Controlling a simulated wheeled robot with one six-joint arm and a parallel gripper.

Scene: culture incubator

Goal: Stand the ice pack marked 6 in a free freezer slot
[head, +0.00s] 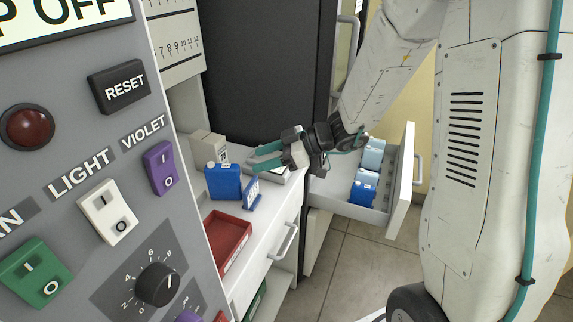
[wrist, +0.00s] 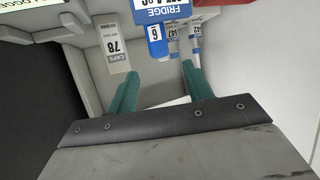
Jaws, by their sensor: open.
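The ice pack marked 6 appears to be the blue block (head: 222,182) standing upright on the white counter, left of my gripper. In the wrist view its narrow blue edge (wrist: 154,40) shows a 6, partly behind a FRIDGE label. My gripper (head: 262,158) is open and empty above the counter, to the right of the pack and apart from it. Its teal fingers also show in the wrist view (wrist: 160,82). The pulled-out freezer drawer (head: 399,190) holds blue packs (head: 363,188) in front and paler ones (head: 373,155) behind.
A small blue stand with a white label (head: 251,193) is close beside the pack. A red tray (head: 229,240) lies nearer on the counter. A CAPS 78 box (wrist: 115,45) stands behind. The large control panel (head: 75,160) fills the left foreground.

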